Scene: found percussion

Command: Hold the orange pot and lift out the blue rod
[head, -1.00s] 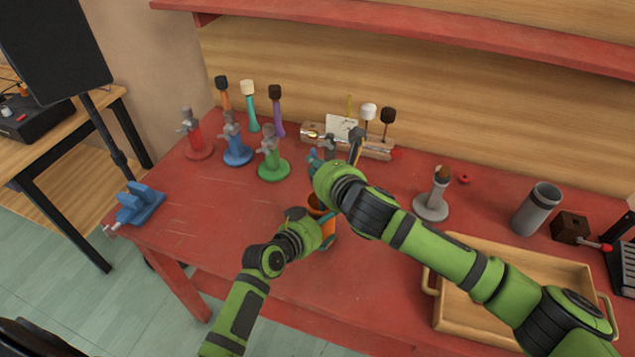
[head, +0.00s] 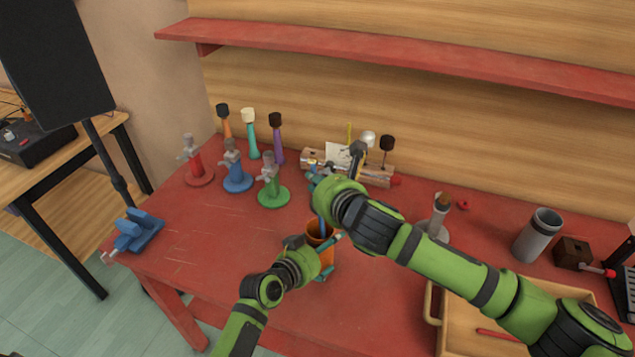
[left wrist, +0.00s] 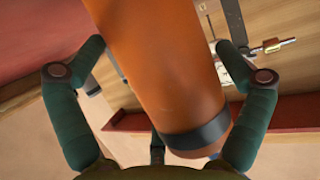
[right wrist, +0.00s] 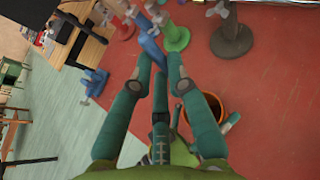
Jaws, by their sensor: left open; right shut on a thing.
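The orange pot (head: 317,231) stands near the front of the red table. It fills the middle of the left wrist view (left wrist: 170,65), with a dark band around it. My left gripper (left wrist: 165,105) is open, with its fingers on either side of the pot. My right gripper (right wrist: 160,65) is above the pot, shut on the blue rod. My own wrist partly hides that grip in the head view.
Red, blue and green stands (head: 272,194) are on the left of the table. A wooden tray (head: 432,310), a grey stand (head: 437,225) and a grey cylinder (head: 538,237) are on the right.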

